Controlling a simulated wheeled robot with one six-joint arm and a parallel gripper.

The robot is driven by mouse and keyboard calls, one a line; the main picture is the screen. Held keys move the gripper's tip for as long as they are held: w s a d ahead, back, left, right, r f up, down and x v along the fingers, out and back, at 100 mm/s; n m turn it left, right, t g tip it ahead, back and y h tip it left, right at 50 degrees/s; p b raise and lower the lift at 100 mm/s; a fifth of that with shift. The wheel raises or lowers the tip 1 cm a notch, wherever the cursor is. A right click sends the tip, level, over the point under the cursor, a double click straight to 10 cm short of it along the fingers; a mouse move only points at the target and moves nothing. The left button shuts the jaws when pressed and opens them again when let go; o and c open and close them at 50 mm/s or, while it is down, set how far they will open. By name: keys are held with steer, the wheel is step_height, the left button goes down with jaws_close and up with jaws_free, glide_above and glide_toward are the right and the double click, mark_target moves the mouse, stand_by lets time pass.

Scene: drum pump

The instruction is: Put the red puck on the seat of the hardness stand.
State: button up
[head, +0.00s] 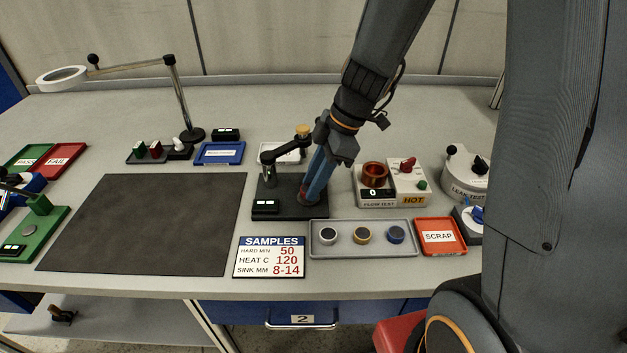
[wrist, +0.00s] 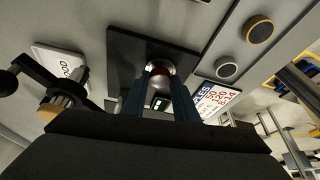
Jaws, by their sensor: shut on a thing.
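The hardness stand is a black base (head: 285,208) with a lever arm (head: 285,147), right of the dark mat in the head view. Its base also fills the top middle of the wrist view (wrist: 125,45). My gripper (head: 310,195) points down over the right part of this base, its blue fingers shut on the red puck. In the wrist view the red puck (wrist: 159,71) shows between the fingertips, at a silvery round seat (wrist: 158,63). The puck is at or just above the seat; I cannot tell whether they touch. The fingers hide most of the puck.
A grey tray (head: 318,250) with three pucks lies in front, with a red SCRAP tray (head: 440,236) to its right. The fluid and heat testers (head: 407,180) stand close right of my gripper. A samples card (head: 270,257) lies in front. The dark mat (head: 150,220) is clear.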

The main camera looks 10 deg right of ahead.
steer(key=shift+f+b, duration=0.5)
steer(key=shift+b, duration=0.6)
stand_by(1.4)
stand_by(0.3)
steer(key=o, duration=1.4)
steer(key=shift+r, duration=0.1)
steer(key=shift+r+p, duration=2.45)
steer(key=shift+r, duration=1.5)
